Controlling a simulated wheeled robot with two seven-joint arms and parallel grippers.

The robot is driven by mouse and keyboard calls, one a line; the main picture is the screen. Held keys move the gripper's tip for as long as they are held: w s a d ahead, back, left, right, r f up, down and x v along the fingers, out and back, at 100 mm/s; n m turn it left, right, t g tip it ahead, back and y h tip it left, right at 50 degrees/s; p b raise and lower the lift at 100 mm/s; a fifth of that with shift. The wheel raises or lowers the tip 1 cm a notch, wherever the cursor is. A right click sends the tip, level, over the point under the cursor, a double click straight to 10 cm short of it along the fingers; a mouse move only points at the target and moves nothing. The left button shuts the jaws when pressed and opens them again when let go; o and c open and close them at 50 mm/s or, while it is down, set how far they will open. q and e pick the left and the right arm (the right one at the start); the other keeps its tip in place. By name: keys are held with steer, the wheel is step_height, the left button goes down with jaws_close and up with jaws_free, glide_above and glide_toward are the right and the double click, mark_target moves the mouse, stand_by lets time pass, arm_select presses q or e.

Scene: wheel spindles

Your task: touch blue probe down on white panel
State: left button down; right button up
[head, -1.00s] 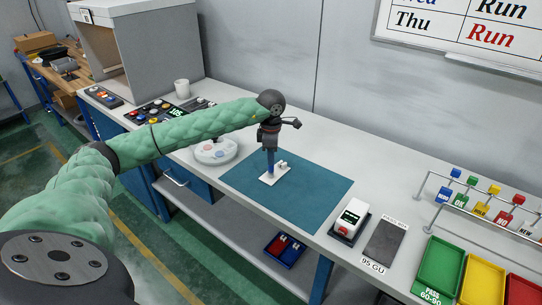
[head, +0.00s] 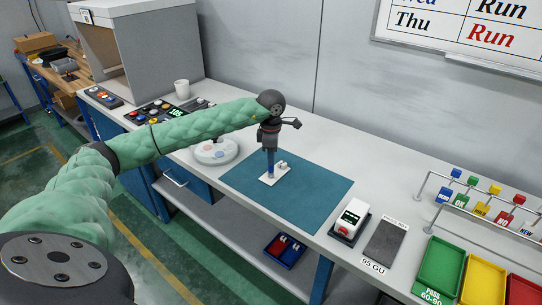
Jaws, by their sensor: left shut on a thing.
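The white panel (head: 267,181) is a small plate lying on the teal mat (head: 315,192), with a small white fitting on its right part. My left gripper (head: 269,147) points down above the panel and is shut on the blue probe (head: 270,163). The probe is upright, and its lower end is over the panel. It looks to be at or very near the panel's surface; I cannot tell whether it touches. The gripper's fingers are small and partly hidden by its own body. My right gripper does not show.
A round white dish (head: 215,151) stands left of the mat. A white and red device (head: 351,215) and a dark grey pad (head: 386,242) are to the right. Green (head: 437,268), yellow and red trays and a tag rack are farther right. The mat's right half is clear.

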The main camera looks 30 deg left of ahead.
arm_select(q)
steer(key=shift+r+p, duration=0.8)
steer(key=shift+r, duration=2.7)
